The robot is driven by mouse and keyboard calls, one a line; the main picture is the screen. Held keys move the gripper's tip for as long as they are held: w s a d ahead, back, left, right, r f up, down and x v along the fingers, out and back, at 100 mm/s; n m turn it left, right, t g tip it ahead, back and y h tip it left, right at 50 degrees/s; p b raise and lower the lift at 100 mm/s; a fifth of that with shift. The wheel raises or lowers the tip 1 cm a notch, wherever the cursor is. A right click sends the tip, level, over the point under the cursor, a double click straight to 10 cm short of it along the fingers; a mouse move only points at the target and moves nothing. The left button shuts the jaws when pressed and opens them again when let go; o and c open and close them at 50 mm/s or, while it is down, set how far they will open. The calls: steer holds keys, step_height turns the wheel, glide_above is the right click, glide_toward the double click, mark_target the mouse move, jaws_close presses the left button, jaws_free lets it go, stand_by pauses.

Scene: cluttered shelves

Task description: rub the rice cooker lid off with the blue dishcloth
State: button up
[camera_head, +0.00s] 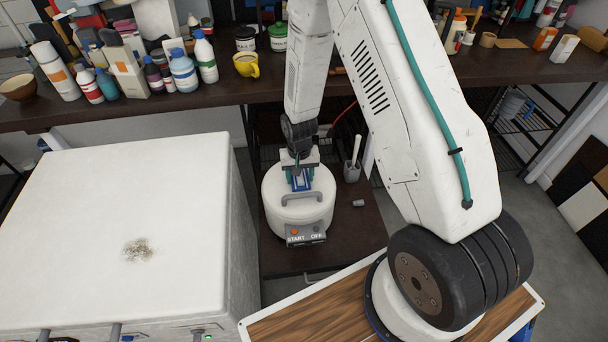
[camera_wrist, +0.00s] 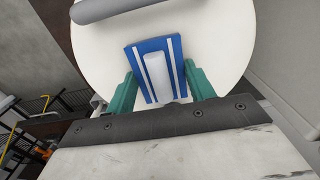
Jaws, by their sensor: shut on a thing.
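The rice cooker (camera_head: 298,222) is white and round, with a grey handle (camera_head: 302,197) across its lid and START and OFF buttons on its front. The blue dishcloth (camera_head: 301,183) has white stripes and lies over the lid, behind the handle. In the wrist view the dishcloth (camera_wrist: 174,48) lies between my green fingers, against the white lid (camera_wrist: 215,45). My gripper (camera_wrist: 163,85) is shut on the dishcloth and points down at the lid. I cannot tell how firmly the cloth presses on it. No mark shows on the visible lid.
A white cabinet (camera_head: 110,190) with a greyish smudge on its top stands at the left. A dark shelf (camera_head: 240,90) behind holds bottles and a yellow mug (camera_head: 246,65). A grey utensil cup (camera_head: 352,172) and a small grey object (camera_head: 358,203) are right of the cooker.

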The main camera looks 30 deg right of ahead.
steer(key=shift+w+a+f, duration=0.1)
steer(key=shift+w+a, duration=0.2)
steer(key=shift+a, duration=0.65)
steer(key=shift+w+a, duration=0.3)
steer(key=shift+a, duration=0.65)
step_height(320, 180, up, 7)
steer(key=shift+o, duration=1.3)
steer(key=shift+c, duration=1.3)
steer(key=shift+f, duration=2.7)
